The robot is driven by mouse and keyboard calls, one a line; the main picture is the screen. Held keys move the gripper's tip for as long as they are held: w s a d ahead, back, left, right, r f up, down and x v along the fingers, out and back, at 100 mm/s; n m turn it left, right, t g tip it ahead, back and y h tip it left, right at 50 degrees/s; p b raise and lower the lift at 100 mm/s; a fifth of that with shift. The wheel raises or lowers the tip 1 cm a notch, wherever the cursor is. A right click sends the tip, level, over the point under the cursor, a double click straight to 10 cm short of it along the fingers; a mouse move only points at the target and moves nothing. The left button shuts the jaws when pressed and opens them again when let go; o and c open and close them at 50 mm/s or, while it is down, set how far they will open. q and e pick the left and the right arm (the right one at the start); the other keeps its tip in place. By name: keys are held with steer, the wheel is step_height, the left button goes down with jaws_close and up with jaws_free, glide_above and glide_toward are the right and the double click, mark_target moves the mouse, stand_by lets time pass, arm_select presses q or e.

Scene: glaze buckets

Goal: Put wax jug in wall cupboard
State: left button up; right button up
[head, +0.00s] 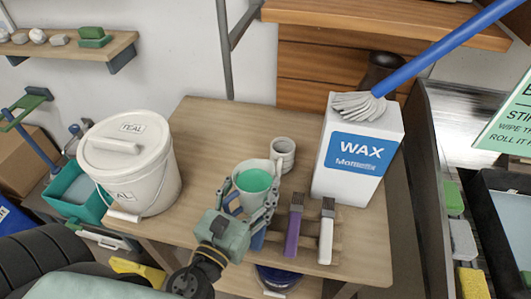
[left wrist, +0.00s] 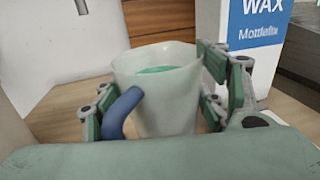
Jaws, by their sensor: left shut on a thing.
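A white box-shaped container (head: 353,180) with a blue WAX label stands upright at the table's back right. Its label also shows in the left wrist view (left wrist: 258,28). My left gripper (head: 252,206) is shut on a white jug (head: 246,197) with teal liquid inside, left of the WAX container and apart from it. In the left wrist view the jug (left wrist: 168,105) is upright between the fingers, with a blue handle at its left. I cannot tell whether it touches the table. I cannot identify the wall cupboard. My right gripper is not in view.
A white TEAL bucket (head: 133,165) stands at the left of the wooden table (head: 205,122). A pale mug (head: 283,153) stands behind the held jug. Brushes (head: 293,228) lie at the front. A blue-handled mop (head: 440,48) crosses above the WAX container. Wooden boards (head: 310,65) are behind.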

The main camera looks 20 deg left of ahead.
arm_select(q)
steer(key=w+a+r+n+y+p, duration=0.1)
steer(key=w+a+y+p, duration=0.1)
steer(key=w+a, duration=0.45)
steer(key=w+a+r+n+y+p, duration=0.1)
steer(key=w+a+y+p, duration=0.15)
steer(key=w, duration=0.65)
steer(key=shift+h, duration=0.45)
steer(key=shift+w+a+f+b, duration=0.2)
steer(key=shift+f+b, duration=0.6)
steer(key=shift+f, duration=0.8)
steer(key=shift+w+a+f+b, duration=0.1)
steer(key=shift+a+f+b, duration=0.1)
steer(key=shift+f+b, duration=1.05)
steer(key=shift+w+a+f+b, duration=0.2)
steer(key=shift+f+b, duration=0.2)
steer(key=shift+f, duration=1.6)
steer(key=shift+s, duration=0.1)
steer(key=shift+f, duration=0.1)
steer(key=o, duration=1.5)
